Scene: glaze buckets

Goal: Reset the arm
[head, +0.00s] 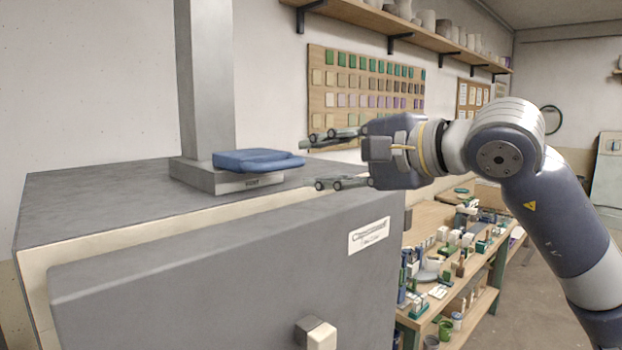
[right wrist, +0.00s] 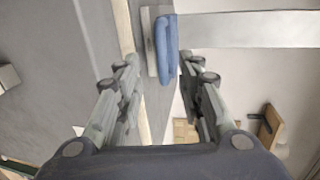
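My right arm (head: 570,220) comes in from the right in the head view. Its gripper (head: 312,163) is open and empty, its fingers spread apart and pointing left. The fingertips are close to a folded blue cloth (head: 255,160) that lies on the grey base of a column on top of a large grey cabinet. In the right wrist view the open gripper (right wrist: 160,75) shows at the bottom, with the blue cloth (right wrist: 166,48) ahead between the fingers and apart from them. My left gripper is not in view.
The grey cabinet (head: 220,270) with a square handle (head: 316,334) fills the left foreground. A wooden bench (head: 430,218) with many small bottles and jars stands behind my right arm. A shelf of pots (head: 400,25) and a board of colour tiles (head: 366,85) are on the wall.

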